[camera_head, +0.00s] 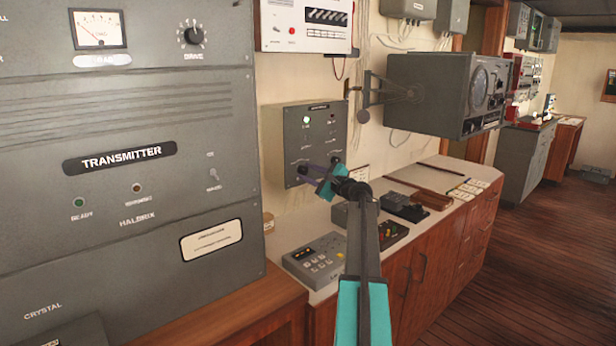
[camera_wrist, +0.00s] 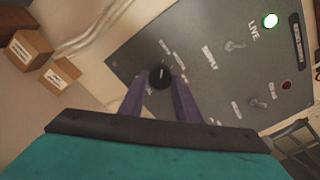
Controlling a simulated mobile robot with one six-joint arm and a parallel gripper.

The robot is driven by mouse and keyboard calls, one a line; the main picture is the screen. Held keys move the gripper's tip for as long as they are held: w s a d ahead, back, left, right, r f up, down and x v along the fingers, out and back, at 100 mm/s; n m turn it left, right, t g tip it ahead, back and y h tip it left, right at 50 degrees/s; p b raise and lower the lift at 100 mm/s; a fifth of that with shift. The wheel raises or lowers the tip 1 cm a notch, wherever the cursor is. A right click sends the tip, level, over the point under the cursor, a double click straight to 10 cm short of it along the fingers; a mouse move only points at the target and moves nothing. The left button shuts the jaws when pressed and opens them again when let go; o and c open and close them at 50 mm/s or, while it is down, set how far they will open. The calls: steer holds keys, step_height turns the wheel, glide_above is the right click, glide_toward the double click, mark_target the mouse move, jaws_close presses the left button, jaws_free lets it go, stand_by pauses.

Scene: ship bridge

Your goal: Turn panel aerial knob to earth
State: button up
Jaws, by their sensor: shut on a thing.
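A grey wall panel (camera_head: 308,132) hangs above the counter. In the wrist view the panel (camera_wrist: 222,84) appears tilted and shows a round black knob (camera_wrist: 160,75) with a small pale mark. My gripper (camera_head: 320,167) reaches the lower part of the panel. In the wrist view its two purple fingers (camera_wrist: 160,84) stand one on each side of the knob and are shut on it. Small labels lie around the knob, too blurred to read surely. In the head view my gripper hides the knob.
On the panel are a lit lamp (camera_wrist: 270,20) beside "LIVE", a red lamp (camera_wrist: 287,85) and a toggle switch (camera_wrist: 235,45). A keypad box (camera_head: 315,260) sits on the counter below. The transmitter cabinet (camera_head: 125,185) stands left; a bracketed grey unit (camera_head: 425,90) juts out right.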

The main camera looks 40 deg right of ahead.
steer(key=o, duration=1.1)
steer(key=shift+s, duration=0.1)
steer(key=s, duration=0.4)
steer(key=s+b, duration=0.1)
steer(key=s, duration=0.4)
steer(key=s+a+b, duration=0.1)
steer(key=s, duration=0.3)
steer(key=shift+s, duration=0.3)
